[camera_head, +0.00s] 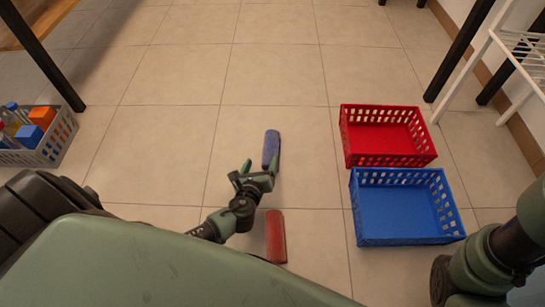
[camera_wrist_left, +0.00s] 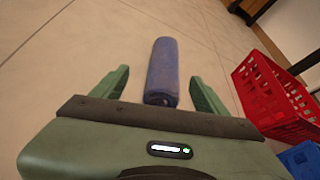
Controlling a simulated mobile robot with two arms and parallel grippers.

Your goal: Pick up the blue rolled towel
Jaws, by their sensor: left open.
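The blue rolled towel (camera_head: 271,149) lies on the tiled floor, its length pointing away from me. My left gripper (camera_head: 259,166) is at its near end with its fingers open. In the left wrist view the towel (camera_wrist_left: 162,72) lies ahead between the two green fingers of my left gripper (camera_wrist_left: 160,88), with a gap on each side. Its near end is close to the gripper's palm. I cannot tell the height of the fingers above the floor. My right gripper is not clearly in view; only part of my right arm shows at the lower right.
A red rolled towel (camera_head: 276,236) lies nearer me. An empty red basket (camera_head: 343,143) and an empty blue basket (camera_head: 362,226) stand to the right. A grey basket (camera_head: 62,142) with several items is at the left. Dark legs and a white rack (camera_head: 522,45) stand at the edges. The floor beyond the towel is clear.

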